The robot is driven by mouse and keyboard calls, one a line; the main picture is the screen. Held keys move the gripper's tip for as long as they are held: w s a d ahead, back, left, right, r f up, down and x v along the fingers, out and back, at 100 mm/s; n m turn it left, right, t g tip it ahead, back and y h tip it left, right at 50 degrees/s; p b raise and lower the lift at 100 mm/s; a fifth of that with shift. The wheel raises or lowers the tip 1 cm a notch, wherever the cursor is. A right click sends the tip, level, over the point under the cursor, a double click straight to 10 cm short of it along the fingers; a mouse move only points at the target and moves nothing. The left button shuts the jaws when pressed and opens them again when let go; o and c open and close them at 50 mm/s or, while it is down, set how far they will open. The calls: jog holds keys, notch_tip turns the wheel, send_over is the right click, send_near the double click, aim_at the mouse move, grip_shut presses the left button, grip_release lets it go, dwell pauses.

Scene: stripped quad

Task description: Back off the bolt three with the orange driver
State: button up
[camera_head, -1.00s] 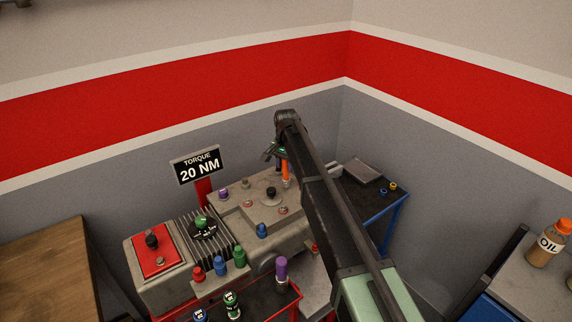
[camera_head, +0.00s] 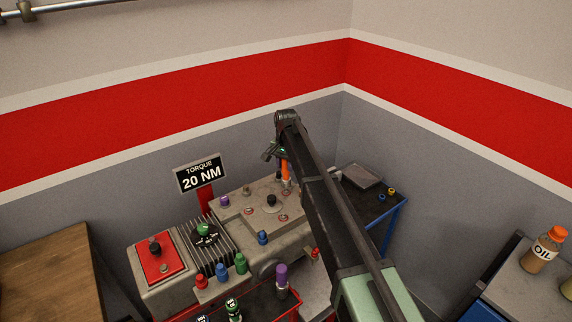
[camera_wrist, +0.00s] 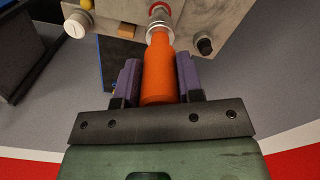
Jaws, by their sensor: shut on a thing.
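My gripper (camera_wrist: 160,85) is shut on the orange driver (camera_wrist: 159,70), with a purple finger on each side of its handle. In the head view, the gripper (camera_head: 283,157) is above the far right part of the grey machine block (camera_head: 247,205), and the orange driver (camera_head: 286,172) points down at it. In the wrist view, the driver's silver end (camera_wrist: 158,30) lines up with a red-ringed fitting (camera_wrist: 160,9) on the block. I cannot tell whether they touch.
Black knobs (camera_head: 271,200), a purple cap (camera_head: 225,201) and a blue cap (camera_head: 262,237) stand up from the block. A "TORQUE 20 NM" sign (camera_head: 200,174) is behind it. A red-edged tray (camera_head: 268,304) with a purple-handled tool (camera_head: 281,280) is in front.

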jog(key=shift+r, duration=0.2)
notch_tip(320, 180, up, 4)
jog(key=p, duration=0.4)
jog(key=shift+r, duration=0.15)
jog(key=shift+f, duration=0.2)
